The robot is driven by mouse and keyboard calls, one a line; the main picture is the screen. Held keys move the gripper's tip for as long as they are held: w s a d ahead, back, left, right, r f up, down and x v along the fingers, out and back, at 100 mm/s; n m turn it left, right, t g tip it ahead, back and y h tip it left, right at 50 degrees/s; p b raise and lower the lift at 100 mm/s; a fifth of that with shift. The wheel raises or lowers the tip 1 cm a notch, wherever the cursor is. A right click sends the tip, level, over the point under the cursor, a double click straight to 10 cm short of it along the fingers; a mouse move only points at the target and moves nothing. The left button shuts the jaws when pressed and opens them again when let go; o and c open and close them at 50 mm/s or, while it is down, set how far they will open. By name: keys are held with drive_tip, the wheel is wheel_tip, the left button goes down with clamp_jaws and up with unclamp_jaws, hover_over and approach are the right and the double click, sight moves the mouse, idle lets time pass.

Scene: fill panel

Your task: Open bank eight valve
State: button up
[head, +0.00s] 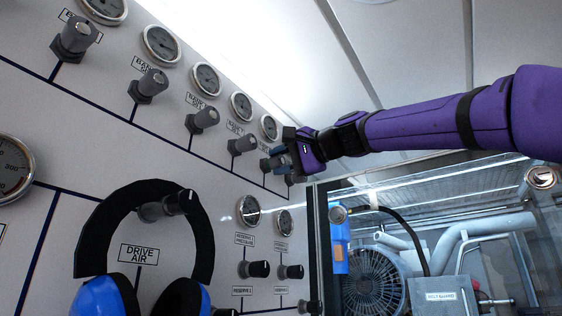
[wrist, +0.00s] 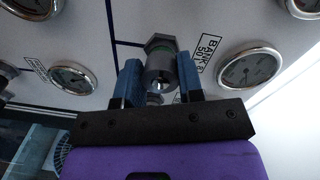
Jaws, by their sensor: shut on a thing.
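My gripper (head: 282,158) is at the far right end of the upper row of grey valve knobs on the panel, its blue fingers around one of them. The wrist view shows my gripper (wrist: 160,85) with one blue finger on each side of a grey valve knob (wrist: 160,66), shut on it. The knob has a hex base with a green ring. A label (wrist: 208,50) beside it starts with "BANK", but its number is not clear. A round gauge (wrist: 250,66) is to its right. My gripper hides much of the knob in the head view.
Similar grey knobs (head: 203,120) with gauges (head: 206,79) run up to the left. Black knobs (head: 254,269) sit below. Blue-and-black ear defenders (head: 98,298) hang around the drive air knob (head: 168,206). A glazed machinery bay (head: 440,240) is at the right.

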drive_tip(key=n, duration=0.7)
drive_tip(key=shift+t, duration=0.3)
drive_tip(key=n, duration=0.3)
drive_tip(key=shift+f+n, duration=0.1)
drive_tip(key=shift+n, duration=0.2)
drive_tip(key=n, duration=0.3)
drive_tip(key=shift+n, duration=0.3)
drive_tip(key=n, duration=0.7)
drive_tip(key=shift+t, duration=0.3)
drive_tip(key=n, duration=0.4)
drive_tip(key=shift+w+n, duration=0.1)
drive_tip(key=shift+n, duration=1.9)
drive_tip(key=shift+f, duration=0.1)
